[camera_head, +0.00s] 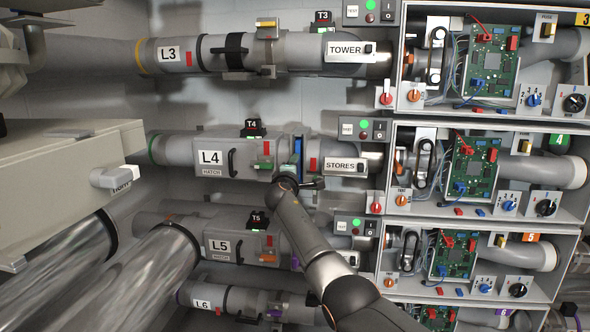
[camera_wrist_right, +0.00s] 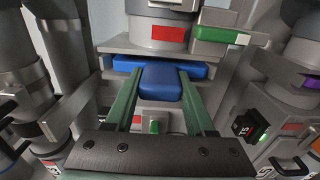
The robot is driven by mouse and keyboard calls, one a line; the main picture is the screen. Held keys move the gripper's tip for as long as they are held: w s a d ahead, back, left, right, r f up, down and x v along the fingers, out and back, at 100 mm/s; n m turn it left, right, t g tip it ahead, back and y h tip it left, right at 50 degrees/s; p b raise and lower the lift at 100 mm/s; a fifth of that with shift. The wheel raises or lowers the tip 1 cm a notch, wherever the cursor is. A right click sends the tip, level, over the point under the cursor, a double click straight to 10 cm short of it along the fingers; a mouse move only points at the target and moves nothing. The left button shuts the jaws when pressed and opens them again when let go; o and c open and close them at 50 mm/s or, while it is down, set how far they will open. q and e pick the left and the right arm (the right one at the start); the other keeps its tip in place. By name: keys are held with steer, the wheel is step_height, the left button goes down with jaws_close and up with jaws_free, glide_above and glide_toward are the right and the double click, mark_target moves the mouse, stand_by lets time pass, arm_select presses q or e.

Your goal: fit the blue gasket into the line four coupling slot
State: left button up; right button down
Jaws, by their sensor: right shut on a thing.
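The line four pipe carries the L4 label (camera_head: 209,157) and runs across the middle of the head view. The blue gasket (camera_head: 298,156) shows as a narrow upright strip at the coupling, between the L4 housing and the STORES section. In the right wrist view its blue tab (camera_wrist_right: 159,84) sits between my green fingers, with a wider blue plate (camera_wrist_right: 192,71) behind it under a grey flange. My right gripper (camera_wrist_right: 160,100) is shut on the tab; it also shows just below the coupling (camera_head: 287,183). How deep the gasket sits in the slot is hidden. My left gripper is out of view.
The L3 pipe (camera_head: 172,55) runs above and the L5 pipe (camera_head: 219,246) below. A green handle (camera_wrist_right: 222,35) sticks out close to the gasket in the wrist view. Open control boxes with green circuit boards (camera_head: 470,167) fill the right side.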

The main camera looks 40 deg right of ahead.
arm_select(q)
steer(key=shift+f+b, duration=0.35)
arm_select(e)
steer(key=shift+w+d, duration=0.1)
steer(key=shift+c, duration=0.9)
jaws_free()
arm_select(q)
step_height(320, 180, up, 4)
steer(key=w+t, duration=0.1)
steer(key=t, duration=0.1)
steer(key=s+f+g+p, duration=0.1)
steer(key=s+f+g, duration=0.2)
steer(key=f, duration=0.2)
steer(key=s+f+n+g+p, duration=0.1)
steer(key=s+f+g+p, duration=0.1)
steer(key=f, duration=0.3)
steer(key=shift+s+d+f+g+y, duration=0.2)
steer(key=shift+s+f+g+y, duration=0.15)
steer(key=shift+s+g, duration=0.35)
arm_select(e)
steer(key=v, duration=1.2)
